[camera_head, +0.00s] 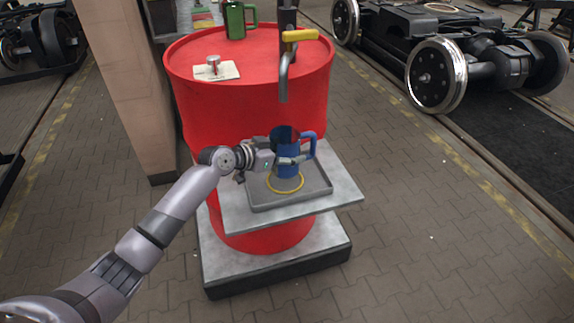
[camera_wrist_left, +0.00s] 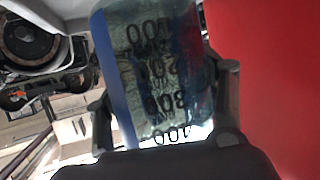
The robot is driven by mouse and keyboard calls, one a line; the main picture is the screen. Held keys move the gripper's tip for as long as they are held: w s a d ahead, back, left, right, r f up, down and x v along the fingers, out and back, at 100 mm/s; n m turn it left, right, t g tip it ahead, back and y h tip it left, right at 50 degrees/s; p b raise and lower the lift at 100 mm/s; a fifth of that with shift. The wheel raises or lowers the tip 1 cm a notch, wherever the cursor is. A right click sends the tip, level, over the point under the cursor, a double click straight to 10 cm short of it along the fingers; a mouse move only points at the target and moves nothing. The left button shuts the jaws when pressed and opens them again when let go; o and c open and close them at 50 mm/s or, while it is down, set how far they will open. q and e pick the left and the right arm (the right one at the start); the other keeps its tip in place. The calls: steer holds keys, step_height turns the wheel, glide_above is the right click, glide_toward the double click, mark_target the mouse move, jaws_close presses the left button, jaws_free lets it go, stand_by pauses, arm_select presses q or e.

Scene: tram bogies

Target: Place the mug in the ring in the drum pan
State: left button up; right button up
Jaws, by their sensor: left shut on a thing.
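A blue mug (camera_head: 286,144) with a handle on its right side hangs upright in my left gripper (camera_head: 288,160), just above the drum pan. The left wrist view shows the mug (camera_wrist_left: 160,70) between both fingers of the gripper (camera_wrist_left: 166,105), with dark volume numbers on its clear-looking wall. The gripper is shut around the mug's body. The drum pan (camera_head: 318,190) is a grey shallow tray at the front of the red drum. A yellow ring (camera_head: 285,192) lies in it, partly hidden behind the mug. Whether the mug's base touches the pan is unclear. My right gripper is out of view.
The red drum (camera_head: 240,115) stands behind the pan. A tap with a yellow handle (camera_head: 300,35) and downward spout (camera_head: 283,85) is above the mug.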

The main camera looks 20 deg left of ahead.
arm_select(q)
step_height(320, 180, down, 3)
steer(key=shift+f, duration=0.6)
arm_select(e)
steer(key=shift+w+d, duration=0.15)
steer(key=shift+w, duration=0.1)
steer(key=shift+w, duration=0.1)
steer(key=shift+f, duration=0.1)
arm_select(q)
steer(key=o, duration=0.7)
steer(key=shift+f, duration=0.15)
steer(key=o, duration=0.5)
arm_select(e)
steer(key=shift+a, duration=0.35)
